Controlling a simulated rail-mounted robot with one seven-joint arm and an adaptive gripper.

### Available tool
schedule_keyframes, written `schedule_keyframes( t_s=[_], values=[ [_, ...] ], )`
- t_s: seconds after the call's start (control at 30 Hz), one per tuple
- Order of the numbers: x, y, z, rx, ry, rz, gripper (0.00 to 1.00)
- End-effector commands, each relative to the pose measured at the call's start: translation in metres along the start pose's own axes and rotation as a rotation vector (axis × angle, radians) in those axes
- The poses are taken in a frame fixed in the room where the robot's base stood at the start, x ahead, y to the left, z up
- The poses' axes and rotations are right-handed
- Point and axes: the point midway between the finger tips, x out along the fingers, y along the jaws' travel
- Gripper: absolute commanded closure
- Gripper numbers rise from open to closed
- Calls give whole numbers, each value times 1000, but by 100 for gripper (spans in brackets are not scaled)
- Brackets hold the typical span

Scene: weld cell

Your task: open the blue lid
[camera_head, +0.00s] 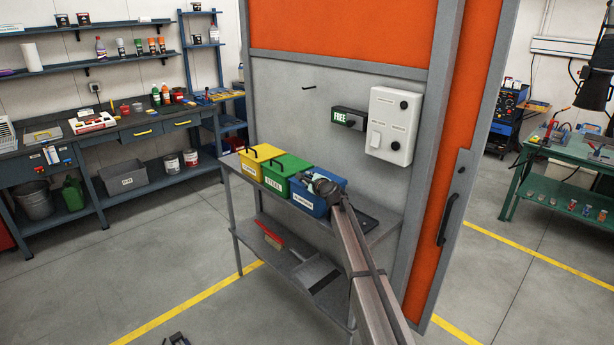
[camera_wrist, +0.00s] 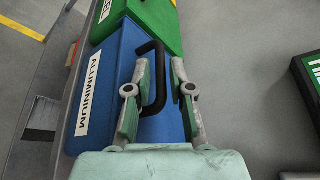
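The blue bin (camera_head: 308,203) with a white label stands at the right end of a row of bins on a small grey table. In the wrist view its label reads ALUMINIUM, and its blue lid (camera_wrist: 118,72) is down and carries a black arched handle (camera_wrist: 158,62). My gripper (camera_wrist: 160,72) is over the lid with its two fingers apart, one on each side of the handle. Gaps show between the fingers and the handle. In the head view my gripper (camera_head: 312,181) and arm hide part of the lid.
A green bin (camera_head: 284,178) labelled STEEL and a yellow bin (camera_head: 256,160) stand left of the blue one. The grey table (camera_head: 372,232) is against a grey wall panel with a FREE sign (camera_head: 348,118) and a white box (camera_head: 392,125). Open floor lies in front.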

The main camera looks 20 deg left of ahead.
Motion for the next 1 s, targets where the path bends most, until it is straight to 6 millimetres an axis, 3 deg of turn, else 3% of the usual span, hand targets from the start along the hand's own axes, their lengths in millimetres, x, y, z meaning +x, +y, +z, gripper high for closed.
schedule_keyframes(
  t_s=[0.2, 0.5, 0.53, 0.6, 0.87, 1.0],
  values=[
    [17, -1, 0, -2, 0, 0, 78],
    [18, 0, 0, -1, 0, 0, 78],
    [18, 0, 0, -1, 0, 0, 82],
    [18, 0, 0, -1, 0, 0, 100],
    [15, 1, 0, -1, 0, 0, 100],
    [1, 6, 2, -1, 0, 0, 100]
  ],
)
